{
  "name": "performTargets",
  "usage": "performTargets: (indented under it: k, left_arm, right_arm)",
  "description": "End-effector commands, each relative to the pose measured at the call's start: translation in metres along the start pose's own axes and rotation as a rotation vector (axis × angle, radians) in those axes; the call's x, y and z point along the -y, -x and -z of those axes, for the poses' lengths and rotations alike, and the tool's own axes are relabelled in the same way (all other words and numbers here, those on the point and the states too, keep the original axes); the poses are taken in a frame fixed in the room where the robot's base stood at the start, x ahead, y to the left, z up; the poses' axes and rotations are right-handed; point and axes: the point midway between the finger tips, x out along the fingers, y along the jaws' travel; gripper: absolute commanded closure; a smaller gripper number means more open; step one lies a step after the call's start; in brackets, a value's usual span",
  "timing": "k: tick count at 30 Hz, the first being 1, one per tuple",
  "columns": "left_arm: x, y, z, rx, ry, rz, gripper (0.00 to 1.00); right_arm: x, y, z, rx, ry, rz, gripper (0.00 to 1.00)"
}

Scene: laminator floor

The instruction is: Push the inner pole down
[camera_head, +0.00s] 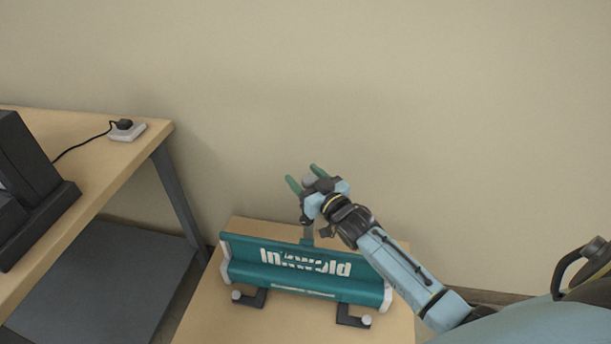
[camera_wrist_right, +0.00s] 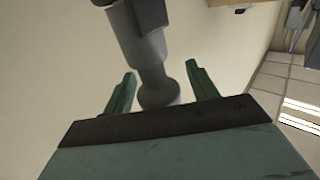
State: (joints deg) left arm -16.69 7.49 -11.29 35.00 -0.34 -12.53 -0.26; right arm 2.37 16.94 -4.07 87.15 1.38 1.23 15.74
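The teal machine (camera_head: 300,265) with white lettering sits on a small wooden table in the head view. A grey upright post (camera_head: 308,232) rises behind it, mostly hidden by my right gripper (camera_head: 304,177). In the right wrist view, a grey pole with a flared, rounded end (camera_wrist_right: 158,88) lies between the two green fingers of the right gripper (camera_wrist_right: 160,74). The fingers are apart, with gaps visible on both sides of the pole end. I cannot tell which part of the post is the inner pole. My left gripper is not in view.
Two black brackets with grey knobs (camera_head: 250,297) (camera_head: 353,317) stand at the machine's front. A larger wooden table (camera_head: 90,165) on the left holds a black device (camera_head: 28,180) and a white socket box (camera_head: 127,131). The wall (camera_head: 420,110) is behind.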

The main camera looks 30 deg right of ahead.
Motion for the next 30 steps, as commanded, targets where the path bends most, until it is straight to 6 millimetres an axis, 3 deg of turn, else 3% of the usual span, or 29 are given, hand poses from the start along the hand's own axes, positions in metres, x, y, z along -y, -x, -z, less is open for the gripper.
performTargets:
  k: [11,30]
  left_arm:
    - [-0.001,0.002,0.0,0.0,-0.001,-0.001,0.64]
    - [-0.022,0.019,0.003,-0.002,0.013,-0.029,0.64]
  right_arm:
    - [-0.001,0.007,0.002,-0.003,0.001,0.0,0.42]
    - [0.0,0.121,0.001,-0.001,0.0,0.0,0.42]
